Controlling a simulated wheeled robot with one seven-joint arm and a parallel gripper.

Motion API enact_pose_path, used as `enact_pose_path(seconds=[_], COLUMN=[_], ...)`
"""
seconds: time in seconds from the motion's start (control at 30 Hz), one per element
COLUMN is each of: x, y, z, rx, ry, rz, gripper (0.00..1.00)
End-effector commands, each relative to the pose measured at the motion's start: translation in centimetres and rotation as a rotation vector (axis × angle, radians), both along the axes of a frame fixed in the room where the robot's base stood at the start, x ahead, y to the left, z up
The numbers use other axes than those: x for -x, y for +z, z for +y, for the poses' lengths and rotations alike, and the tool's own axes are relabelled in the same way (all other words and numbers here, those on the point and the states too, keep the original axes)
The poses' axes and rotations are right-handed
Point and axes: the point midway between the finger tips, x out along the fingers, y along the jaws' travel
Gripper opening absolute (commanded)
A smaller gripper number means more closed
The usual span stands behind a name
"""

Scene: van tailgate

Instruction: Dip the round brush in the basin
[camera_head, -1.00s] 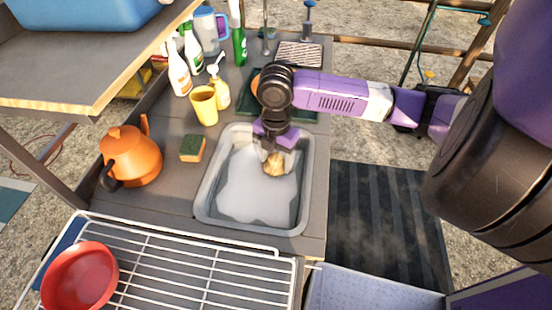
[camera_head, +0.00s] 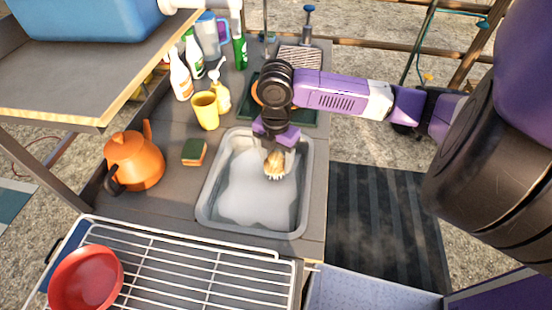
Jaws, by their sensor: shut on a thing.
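The grey basin (camera_head: 210,190) is set in the dark counter and holds pale, whitish water (camera_head: 250,195). My gripper (camera_head: 275,157) is over the upper right part of the basin, pointing down. It is shut on the round brush (camera_head: 274,165), which has a tan wooden body and pale bristles facing down. The bristles are within the basin's outline, near its right wall. I cannot tell whether they touch the water. The top of the brush is hidden between my fingers.
A green and orange sponge (camera_head: 194,152), an orange kettle (camera_head: 133,162) and a yellow cup (camera_head: 205,110) stand left of the basin. Bottles (camera_head: 180,78) stand behind. A white wire rack (camera_head: 190,270) with a red bowl (camera_head: 86,278) is in front.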

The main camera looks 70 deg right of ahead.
Motion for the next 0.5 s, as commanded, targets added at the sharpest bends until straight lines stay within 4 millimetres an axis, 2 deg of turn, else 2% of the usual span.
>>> enact_pose_path(seconds=[0.03,0.5], x=[0.0,0.0], y=[0.9,5.1], z=[0.0,0.0], rx=[0.0,0.0], ry=[0.0,0.0], rz=[0.0,0.001], gripper=[0.28,0.28])
